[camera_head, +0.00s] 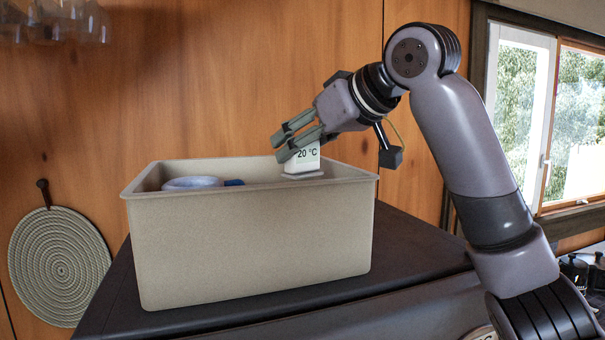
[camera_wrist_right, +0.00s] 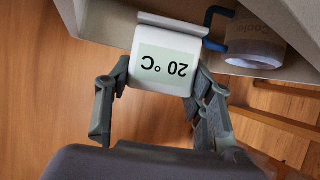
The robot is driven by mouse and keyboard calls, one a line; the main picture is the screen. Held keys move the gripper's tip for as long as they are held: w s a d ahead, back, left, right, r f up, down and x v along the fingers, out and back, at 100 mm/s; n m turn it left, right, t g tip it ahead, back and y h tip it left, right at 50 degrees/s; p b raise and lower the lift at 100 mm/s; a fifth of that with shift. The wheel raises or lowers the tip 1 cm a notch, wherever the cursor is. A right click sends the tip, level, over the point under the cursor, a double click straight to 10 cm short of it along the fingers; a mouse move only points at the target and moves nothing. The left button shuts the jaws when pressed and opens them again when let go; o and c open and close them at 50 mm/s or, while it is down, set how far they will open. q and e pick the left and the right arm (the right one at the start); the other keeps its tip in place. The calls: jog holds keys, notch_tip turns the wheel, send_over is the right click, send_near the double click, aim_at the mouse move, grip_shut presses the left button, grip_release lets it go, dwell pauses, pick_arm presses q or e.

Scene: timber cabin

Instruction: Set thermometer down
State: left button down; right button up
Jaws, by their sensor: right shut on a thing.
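The thermometer (camera_head: 302,159) is a small white block with a display that reads 20 °C. My right gripper (camera_head: 294,144) is shut on it, at the back right of the beige bin (camera_head: 250,240). The thermometer's lower part is at rim height or just inside the bin; I cannot tell whether it touches anything below. In the right wrist view the thermometer (camera_wrist_right: 165,62) sits between the two fingers (camera_wrist_right: 155,100), its display upside down in the picture. My left gripper is out of view.
The bin stands on a dark top surface (camera_head: 415,250). Inside it are a pale round thing (camera_head: 192,183) and a blue piece (camera_head: 234,183). A woven round mat (camera_head: 60,265) hangs on the wall.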

aim_at(308, 173)
jog(key=shift+d+f, duration=0.15)
jog(key=shift+f, duration=0.55)
notch_tip(308, 173, down, 4)
jog(key=shift+r+p, duration=0.15)
jog(key=shift+p, duration=0.35)
